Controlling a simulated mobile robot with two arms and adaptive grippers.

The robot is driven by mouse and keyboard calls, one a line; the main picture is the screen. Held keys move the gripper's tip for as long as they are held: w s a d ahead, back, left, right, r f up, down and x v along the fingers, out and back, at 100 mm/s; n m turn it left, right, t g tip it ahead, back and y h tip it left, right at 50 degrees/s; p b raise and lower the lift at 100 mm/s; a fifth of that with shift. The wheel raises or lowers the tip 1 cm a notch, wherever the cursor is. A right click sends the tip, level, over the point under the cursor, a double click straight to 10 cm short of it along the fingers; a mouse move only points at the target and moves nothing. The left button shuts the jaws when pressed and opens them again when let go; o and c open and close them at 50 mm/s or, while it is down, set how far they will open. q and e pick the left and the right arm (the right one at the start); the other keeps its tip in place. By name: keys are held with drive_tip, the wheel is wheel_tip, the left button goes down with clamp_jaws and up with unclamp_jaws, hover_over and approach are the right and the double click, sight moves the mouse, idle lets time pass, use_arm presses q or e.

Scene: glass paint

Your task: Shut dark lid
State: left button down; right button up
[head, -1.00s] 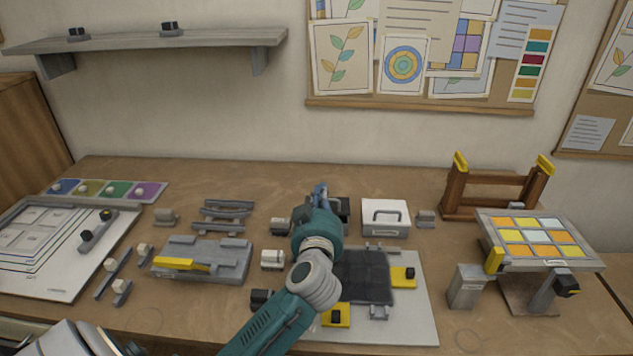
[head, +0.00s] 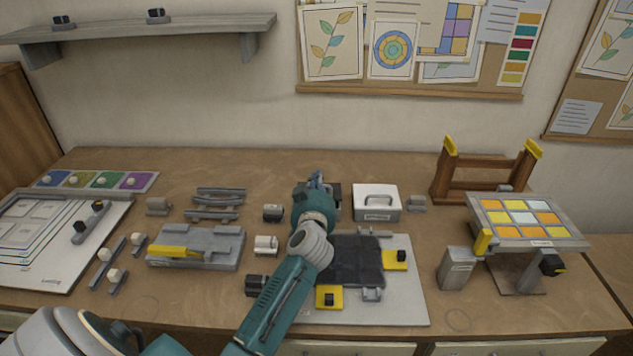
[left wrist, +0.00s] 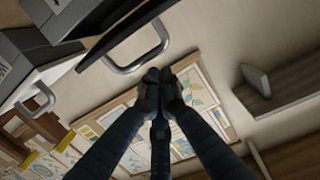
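A dark box with its dark lid (head: 336,193) stands at the back middle of the table in the head view, mostly hidden behind my left gripper (head: 317,180). In the left wrist view, the dark lid (left wrist: 112,22) is close, with a pale metal handle (left wrist: 140,48) on it. My left gripper's fingers (left wrist: 160,76) look closed together, with nothing visible between them. Their tips are near the handle; I cannot tell whether they touch the lid. The lid's exact angle is unclear. My right gripper is not in view.
A white box (head: 377,203) with a handle stands just right of the dark box. A dark tile panel (head: 355,262) lies on a pale board below my left arm. A tilted stand with coloured tiles (head: 528,222) is at the right. A fixture (head: 197,250) lies at the left.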

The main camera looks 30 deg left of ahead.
use_arm(q)
drive_tip(key=shift+f, duration=0.25)
drive_tip(key=shift+s+p, duration=0.15)
drive_tip(key=shift+p, duration=0.3)
drive_tip(key=f, duration=0.1)
drive_tip(key=s+f+p, duration=0.1)
drive_tip(key=d+f+p, duration=0.1)
drive_tip(key=shift+s+f, duration=0.1)
drive_tip(key=shift+s, duration=0.2)
